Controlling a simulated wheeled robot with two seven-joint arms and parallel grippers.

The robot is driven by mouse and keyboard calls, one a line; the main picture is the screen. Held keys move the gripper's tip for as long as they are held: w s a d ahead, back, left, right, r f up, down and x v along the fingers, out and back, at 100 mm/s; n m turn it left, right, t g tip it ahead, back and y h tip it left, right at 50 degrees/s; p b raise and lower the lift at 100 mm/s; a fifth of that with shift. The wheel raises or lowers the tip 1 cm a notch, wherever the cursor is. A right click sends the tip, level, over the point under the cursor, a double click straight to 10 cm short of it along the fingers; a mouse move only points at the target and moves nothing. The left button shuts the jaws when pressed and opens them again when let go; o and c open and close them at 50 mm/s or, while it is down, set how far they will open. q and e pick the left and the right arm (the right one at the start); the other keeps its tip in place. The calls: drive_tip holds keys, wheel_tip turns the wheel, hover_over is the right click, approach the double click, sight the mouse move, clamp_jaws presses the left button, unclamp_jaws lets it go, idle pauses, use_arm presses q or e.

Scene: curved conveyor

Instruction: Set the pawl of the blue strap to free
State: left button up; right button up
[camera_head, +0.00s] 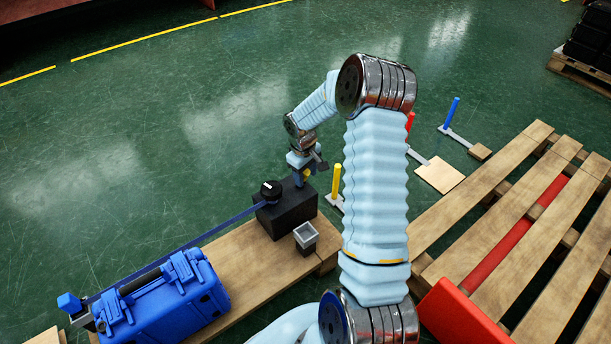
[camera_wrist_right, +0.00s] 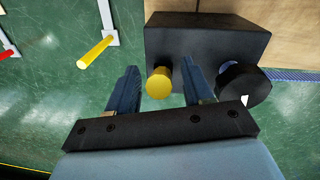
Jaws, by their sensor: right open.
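The blue strap (camera_head: 228,222) runs from the blue case (camera_head: 172,303) to a black block (camera_head: 290,213) on the wooden boards. A round black knob (camera_head: 271,190) with a white mark sits at the strap's end of the block; it also shows in the right wrist view (camera_wrist_right: 243,86). A yellow peg (camera_wrist_right: 159,82) sticks out of the block. My right gripper (camera_wrist_right: 159,68) is open, with one finger on each side of the peg and gaps visible. I cannot tell which part is the pawl. My left gripper is not in view.
A small grey open box (camera_head: 306,237) stands near the block. Yellow (camera_head: 336,182), red (camera_head: 410,121) and blue (camera_head: 450,112) posts stand beyond. A slatted wooden pallet (camera_head: 520,220) with a red box (camera_head: 455,317) lies right.

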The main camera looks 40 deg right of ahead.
drive_tip(key=shift+f, duration=0.3)
clamp_jaws()
idle(0.3)
